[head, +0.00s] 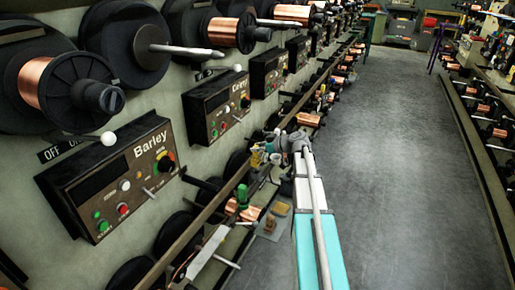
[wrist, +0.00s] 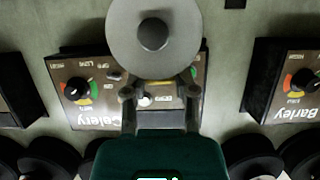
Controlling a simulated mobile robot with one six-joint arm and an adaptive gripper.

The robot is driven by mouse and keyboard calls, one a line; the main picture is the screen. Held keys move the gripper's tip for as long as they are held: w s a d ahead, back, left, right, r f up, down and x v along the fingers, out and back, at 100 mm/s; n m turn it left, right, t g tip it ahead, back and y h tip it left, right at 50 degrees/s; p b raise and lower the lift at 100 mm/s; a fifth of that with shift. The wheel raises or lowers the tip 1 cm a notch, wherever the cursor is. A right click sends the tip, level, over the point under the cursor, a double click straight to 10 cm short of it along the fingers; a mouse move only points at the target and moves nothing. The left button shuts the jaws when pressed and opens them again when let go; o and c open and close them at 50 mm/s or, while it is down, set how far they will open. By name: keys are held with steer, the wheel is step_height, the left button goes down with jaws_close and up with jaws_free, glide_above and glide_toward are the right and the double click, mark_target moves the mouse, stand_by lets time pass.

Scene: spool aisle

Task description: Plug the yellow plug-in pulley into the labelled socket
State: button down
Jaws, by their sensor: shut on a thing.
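My gripper (wrist: 160,92) reaches toward the machine wall in the wrist view, its two fingers in front of the Celery panel. A narrow yellow part (wrist: 155,83) shows between the fingertips; I take it as the edge of the yellow pulley, held shut. A grey disc (wrist: 125,25) with a dark hub lies just beyond the fingertips; I cannot tell whether it belongs to the pulley. In the head view my gripper (head: 270,152) is small, at the end of my arm beside the lower rail, with a yellow bit (head: 256,157) at it. I cannot make out the socket.
The Barley panel (head: 85,195) and Celery panel (head: 205,118) stick out of the wall on the left; Barley also shows in the wrist view (wrist: 265,85). Copper spools (head: 40,82) and rods project above. A rail with spools runs below. The grey floor (head: 385,160) is clear.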

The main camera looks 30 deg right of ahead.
mark_target(257, 158)
steer(key=shift+f+b, duration=2.05)
steer(key=shift+c, duration=1.6)
jaws_free()
